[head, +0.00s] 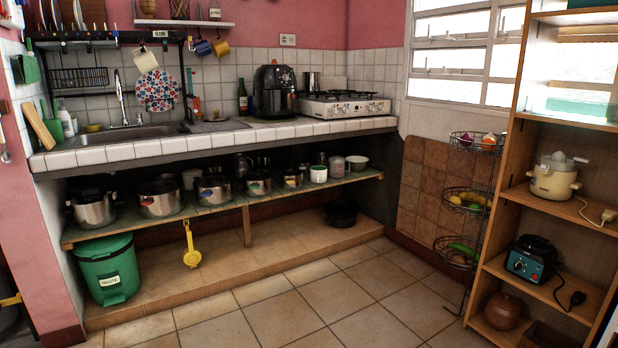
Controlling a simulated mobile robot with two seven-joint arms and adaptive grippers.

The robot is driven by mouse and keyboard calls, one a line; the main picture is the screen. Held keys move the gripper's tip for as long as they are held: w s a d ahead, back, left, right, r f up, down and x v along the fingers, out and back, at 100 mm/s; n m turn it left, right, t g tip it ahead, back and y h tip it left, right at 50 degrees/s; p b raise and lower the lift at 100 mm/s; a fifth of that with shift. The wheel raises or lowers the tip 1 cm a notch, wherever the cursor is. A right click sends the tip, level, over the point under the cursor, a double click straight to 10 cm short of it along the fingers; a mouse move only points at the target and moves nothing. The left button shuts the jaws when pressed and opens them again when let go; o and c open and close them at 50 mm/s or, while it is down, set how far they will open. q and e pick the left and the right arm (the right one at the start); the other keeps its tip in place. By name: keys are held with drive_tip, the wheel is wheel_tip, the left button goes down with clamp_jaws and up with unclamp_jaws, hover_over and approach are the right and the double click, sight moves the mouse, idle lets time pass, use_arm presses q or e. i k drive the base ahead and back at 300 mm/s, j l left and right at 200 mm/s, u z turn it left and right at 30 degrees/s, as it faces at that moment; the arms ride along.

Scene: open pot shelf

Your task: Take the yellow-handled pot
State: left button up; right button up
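Several steel pots stand in a row on the open wooden shelf (70,236) under the tiled counter. From the left there is a large pot (93,210), another large pot (160,202), a medium pot (213,194), a smaller pot (258,186) and a small pot (292,181). Small spots of colour show on or near several of them. They are too small for me to tell surely which pot has the yellow handle. Neither of my grippers is in view.
A yellow strainer-like utensil (191,247) hangs from the shelf's front edge. A green waste bin (108,270) stands below at the left. A wire basket stand (463,200) and a wooden shelf unit (520,195) stand at the right. The tiled floor (330,295) in front is clear.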

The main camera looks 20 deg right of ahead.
sight(290, 179)
drive_tip(key=i+l+z, duration=0.2)
drive_tip(key=i+l, duration=0.25)
drive_tip(key=i+l+z, duration=0.2)
drive_tip(key=i, duration=0.45)
drive_tip(key=l, duration=0.1)
